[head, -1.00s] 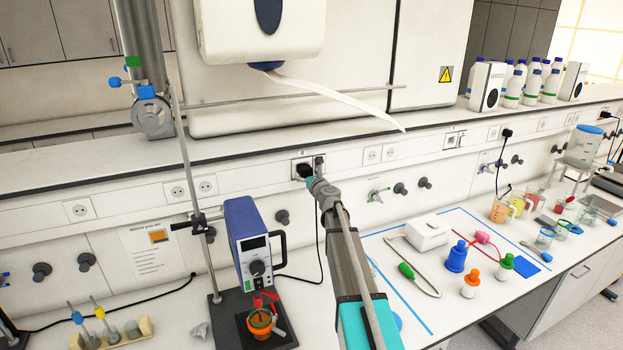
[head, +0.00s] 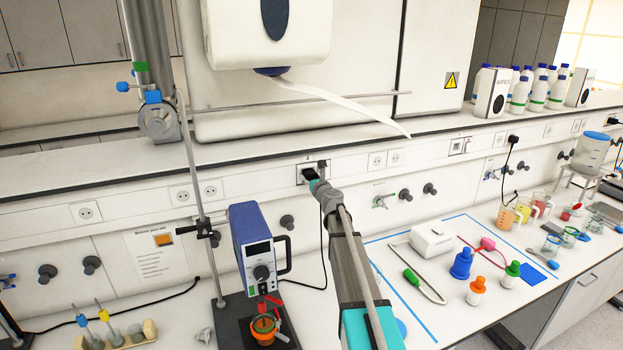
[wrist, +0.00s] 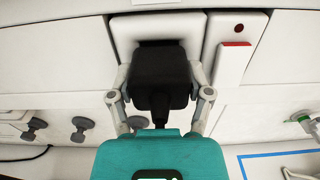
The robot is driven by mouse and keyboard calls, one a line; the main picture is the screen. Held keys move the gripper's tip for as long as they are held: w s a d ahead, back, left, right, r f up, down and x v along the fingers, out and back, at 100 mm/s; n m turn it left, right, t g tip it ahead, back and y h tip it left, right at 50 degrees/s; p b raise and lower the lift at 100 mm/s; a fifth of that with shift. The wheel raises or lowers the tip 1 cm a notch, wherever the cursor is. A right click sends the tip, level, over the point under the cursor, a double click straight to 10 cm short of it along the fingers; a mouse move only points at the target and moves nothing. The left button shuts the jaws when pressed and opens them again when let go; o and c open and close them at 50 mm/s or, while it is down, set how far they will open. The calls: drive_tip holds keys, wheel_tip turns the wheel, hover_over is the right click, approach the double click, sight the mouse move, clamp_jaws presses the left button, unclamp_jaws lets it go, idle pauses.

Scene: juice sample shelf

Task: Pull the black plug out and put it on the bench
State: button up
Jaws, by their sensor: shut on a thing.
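The black plug (wrist: 160,75) is between the two fingers of my gripper (wrist: 160,95), which are shut on its sides. It is in front of a white wall socket (wrist: 125,35); I cannot tell whether its pins are still in. In the head view the plug (head: 311,174) shows dark at the tip of my gripper (head: 316,184), against the wall socket strip. A black cord (head: 323,245) hangs below and runs toward the blue instrument. The white bench (head: 320,310) lies below.
A blue instrument (head: 255,250) on a stand base is left of my arm. A white box (head: 432,240), a green-handled tool (head: 412,278) and several coloured-cap bottles are on the right. Wall knobs (head: 405,194) stick out beside the socket. Bare bench shows around my arm.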

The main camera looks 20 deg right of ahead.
drive_tip(key=shift+c, duration=1.3)
drive_tip(key=shift+s, duration=0.9)
drive_tip(key=shift+s, duration=0.35)
drive_tip(key=shift+s, duration=0.35)
drive_tip(key=shift+s, duration=0.65)
drive_tip(key=shift+d+f, duration=0.1)
wheel_tip(320, 180, down, 11)
drive_tip(key=b, duration=1.1)
drive_tip(key=shift+f+b, duration=0.2)
drive_tip(key=shift+b, duration=0.1)
